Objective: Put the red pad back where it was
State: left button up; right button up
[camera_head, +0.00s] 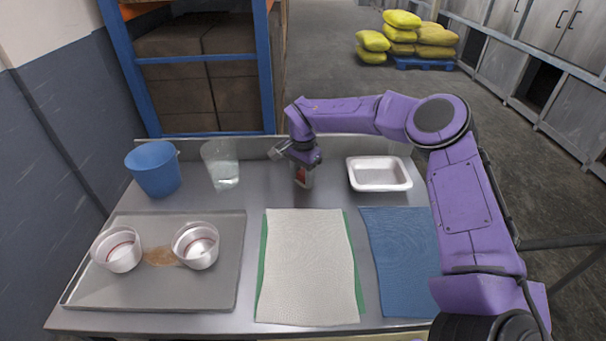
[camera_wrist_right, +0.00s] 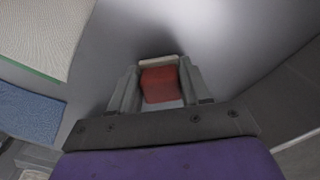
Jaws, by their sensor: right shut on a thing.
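The red pad (camera_wrist_right: 160,84) is a small red block with a pale edge, clasped between the two fingers of my right gripper (camera_wrist_right: 158,92) in the right wrist view. In the head view my right gripper (camera_head: 302,166) points down over the back middle of the table, and part of the red pad (camera_head: 301,176) shows below it. I cannot tell whether the pad touches the table top. My left gripper is not in view.
A grey tray (camera_head: 150,298) holds two white cups (camera_head: 117,249) (camera_head: 196,245) with a brown patch between them. A blue bucket (camera_head: 153,170), clear glass (camera_head: 221,165) and white dish (camera_head: 379,174) stand at the back. A white mat over green (camera_head: 307,265) and blue mat (camera_head: 400,245) lie in front.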

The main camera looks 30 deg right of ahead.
jog(key=shift+f, duration=0.3)
jog(key=shift+w+f, duration=0.2)
jog(key=shift+w, duration=0.1)
jog(key=shift+s+f, duration=0.1)
jog(key=shift+s, duration=0.05)
jog(key=o, duration=0.9)
jog(key=shift+o, duration=0.2)
